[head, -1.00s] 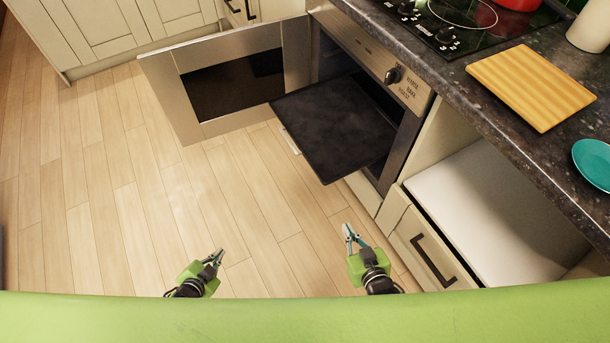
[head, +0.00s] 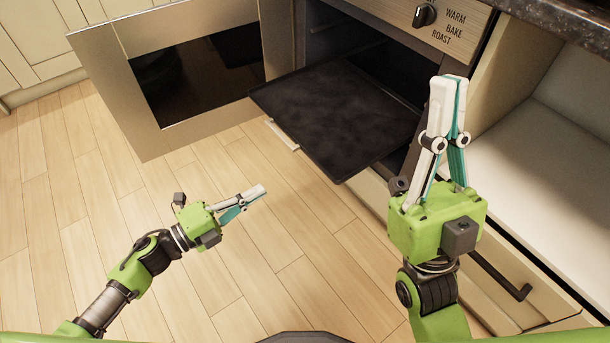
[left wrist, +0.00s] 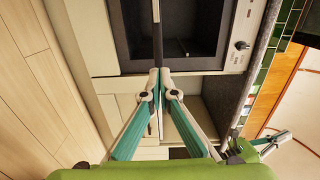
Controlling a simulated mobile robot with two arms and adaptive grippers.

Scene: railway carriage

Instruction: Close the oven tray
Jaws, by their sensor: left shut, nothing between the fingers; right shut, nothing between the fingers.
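The dark flat oven tray (head: 340,115) sticks out of the open oven (head: 385,38) in the head view, its front part over the floor. My left gripper (head: 262,190) is shut and empty, low in front of the tray and to its left, apart from it. My right gripper (head: 452,82) is shut and empty, pointing up the picture beside the oven opening, right of the tray. In the left wrist view my left gripper (left wrist: 160,72) points toward the oven front (left wrist: 238,25). A thin dark upright strip shows beyond its tips; I cannot tell what it is.
The oven door (head: 112,88) stands wide open to the left of the tray. An open drawer (head: 510,280) and a pale surface (head: 550,170) lie at the right, below the dark worktop (head: 570,25). The wooden floor (head: 80,200) at the left is clear.

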